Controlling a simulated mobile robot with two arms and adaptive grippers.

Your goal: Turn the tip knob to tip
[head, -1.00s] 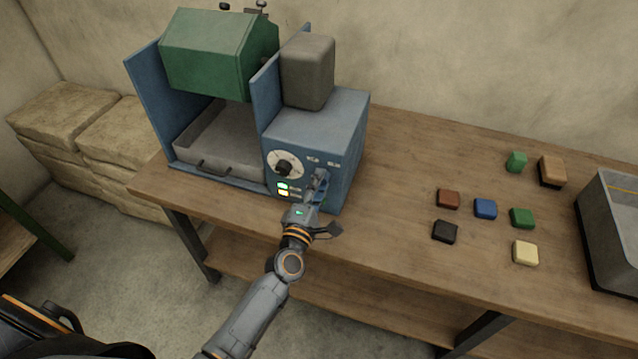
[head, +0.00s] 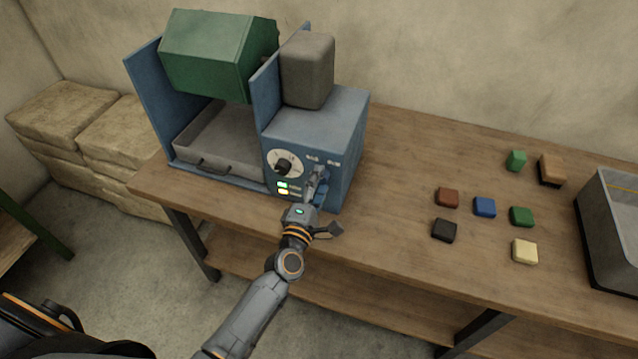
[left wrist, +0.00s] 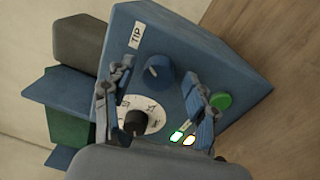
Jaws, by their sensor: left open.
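The tip knob (left wrist: 157,72) is a blue knob with a pale pointer mark, beside the white TIP label (left wrist: 137,35) on the blue machine's control panel (left wrist: 170,45). My left gripper (left wrist: 156,76) is open, its fingers on either side of the tip knob with gaps visible. I cannot tell how deep the fingertips reach. In the head view my left gripper (head: 318,178) is at the panel front and hides the tip knob. The green drum (head: 205,55) hangs over a grey tray (head: 215,150) in the machine. My right gripper is not in view.
A black knob on a white dial (head: 285,165), two lit indicators (head: 284,188) and a green button (left wrist: 221,101) are close to my fingers. Several coloured blocks (head: 485,207) and a grey bin (head: 610,235) are on the table to the right.

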